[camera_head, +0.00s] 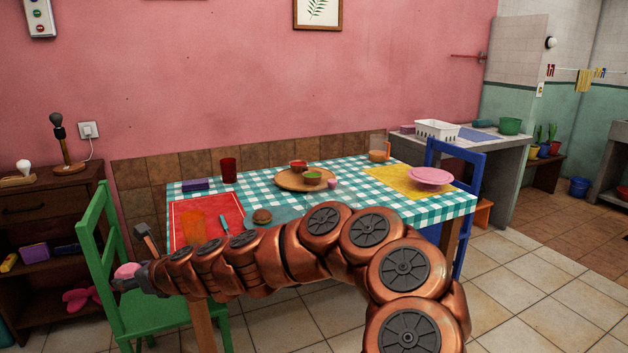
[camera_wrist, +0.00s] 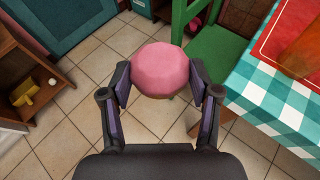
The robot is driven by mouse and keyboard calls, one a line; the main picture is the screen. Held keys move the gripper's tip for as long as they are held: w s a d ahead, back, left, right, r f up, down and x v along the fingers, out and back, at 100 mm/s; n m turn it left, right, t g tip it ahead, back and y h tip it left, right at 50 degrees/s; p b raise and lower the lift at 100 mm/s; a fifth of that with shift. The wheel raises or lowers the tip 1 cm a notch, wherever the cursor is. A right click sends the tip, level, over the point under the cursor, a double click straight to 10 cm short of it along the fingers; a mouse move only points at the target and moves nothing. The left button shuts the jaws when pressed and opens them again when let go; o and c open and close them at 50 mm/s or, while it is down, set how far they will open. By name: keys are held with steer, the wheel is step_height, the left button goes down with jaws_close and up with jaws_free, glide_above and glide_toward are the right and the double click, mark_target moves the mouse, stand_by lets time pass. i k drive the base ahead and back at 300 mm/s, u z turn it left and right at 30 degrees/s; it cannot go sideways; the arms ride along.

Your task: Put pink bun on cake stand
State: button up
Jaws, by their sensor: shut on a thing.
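My gripper (camera_wrist: 161,84) is shut on the pink bun (camera_wrist: 160,66), a round pink-topped bun between its two fingers. In the head view the bun (camera_head: 127,270) shows at the far left end of my arm, in front of the green chair and off the table. The pink cake stand (camera_head: 430,176) stands on the yellow placemat at the right end of the table, far from my gripper. Its top looks empty.
The checked table (camera_head: 348,182) holds a wooden tray (camera_head: 290,182), a red placemat (camera_head: 183,211), cups and a brown bun (camera_head: 262,216). A green chair (camera_head: 100,222) stands at the table's left, a blue chair (camera_head: 473,158) at its right. A dark shelf (camera_head: 50,255) stands far left.

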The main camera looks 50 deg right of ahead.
mark_target(430, 174)
steer(key=u, duration=1.45)
steer(key=k, duration=1.45)
steer(key=z, duration=2.25)
steer(key=i, duration=1.5)
steer(key=u, duration=0.1)
